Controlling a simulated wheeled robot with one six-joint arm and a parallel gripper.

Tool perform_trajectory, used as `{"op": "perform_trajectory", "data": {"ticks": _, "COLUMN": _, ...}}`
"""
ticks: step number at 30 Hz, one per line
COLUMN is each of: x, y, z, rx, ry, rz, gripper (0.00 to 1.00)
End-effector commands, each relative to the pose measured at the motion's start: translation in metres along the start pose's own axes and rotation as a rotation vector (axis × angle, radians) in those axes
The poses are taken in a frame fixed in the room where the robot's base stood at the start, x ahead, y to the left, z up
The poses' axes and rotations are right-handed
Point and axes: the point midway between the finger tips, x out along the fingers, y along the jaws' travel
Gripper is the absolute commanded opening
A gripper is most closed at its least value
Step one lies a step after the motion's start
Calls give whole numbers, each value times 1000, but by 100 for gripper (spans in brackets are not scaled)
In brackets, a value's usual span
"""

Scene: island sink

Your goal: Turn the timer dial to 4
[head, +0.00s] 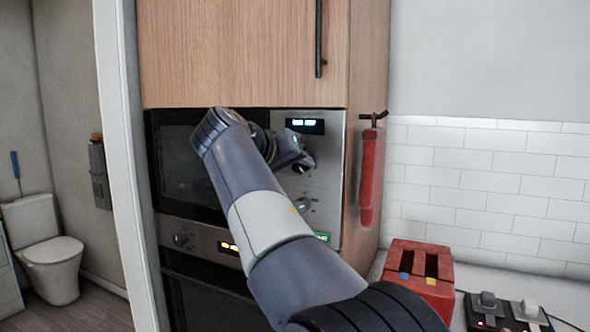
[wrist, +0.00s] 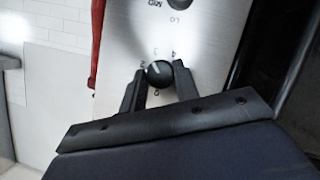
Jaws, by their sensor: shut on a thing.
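The timer dial (wrist: 158,73) is a small round dark knob on the steel panel in the wrist view, with the numbers 0, 2, 3 and 4 printed around it. Its white pointer mark is tilted up and slightly left, roughly towards the 3. My gripper (wrist: 159,80) has one finger on each side of the dial and is shut on it. In the head view my gripper (head: 299,163) is at the upper knob of the microwave panel (head: 331,190), below the lit green display. My gripper and arm hide much of the dial there.
A second knob (head: 302,205), marked LO and MID in the wrist view (wrist: 180,3), is below the dial. A red item (head: 371,178) hangs from a hook to the right. A red toaster (head: 419,275) and a switch box (head: 505,312) stand on the counter.

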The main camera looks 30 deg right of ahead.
Motion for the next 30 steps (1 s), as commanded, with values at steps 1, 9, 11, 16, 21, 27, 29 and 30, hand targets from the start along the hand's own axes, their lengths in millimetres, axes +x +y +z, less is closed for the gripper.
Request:
{"op": "perform_trajectory", "data": {"ticks": 1, "x": 2, "y": -1, "z": 3, "rx": 42, "ry": -2, "rz": -18, "gripper": 7}}
{"op": "perform_trajectory", "data": {"ticks": 9, "x": 2, "y": 0, "z": 4, "rx": 277, "ry": 8, "rz": -117, "gripper": 7}}
{"op": "perform_trajectory", "data": {"ticks": 11, "x": 2, "y": 1, "z": 5, "rx": 330, "ry": 10, "rz": -139, "gripper": 7}}
{"op": "perform_trajectory", "data": {"ticks": 16, "x": 3, "y": 1, "z": 6, "rx": 478, "ry": 17, "rz": -203, "gripper": 7}}
{"op": "perform_trajectory", "data": {"ticks": 21, "x": 3, "y": 2, "z": 7, "rx": 623, "ry": 22, "rz": -264, "gripper": 7}}
{"op": "perform_trajectory", "data": {"ticks": 27, "x": 3, "y": 2, "z": 7, "rx": 774, "ry": 29, "rz": -328, "gripper": 7}}
{"op": "perform_trajectory", "data": {"ticks": 29, "x": 4, "y": 2, "z": 8, "rx": 813, "ry": 30, "rz": -344, "gripper": 7}}
{"op": "perform_trajectory", "data": {"ticks": 30, "x": 4, "y": 2, "z": 8, "rx": 836, "ry": 31, "rz": -354, "gripper": 7}}
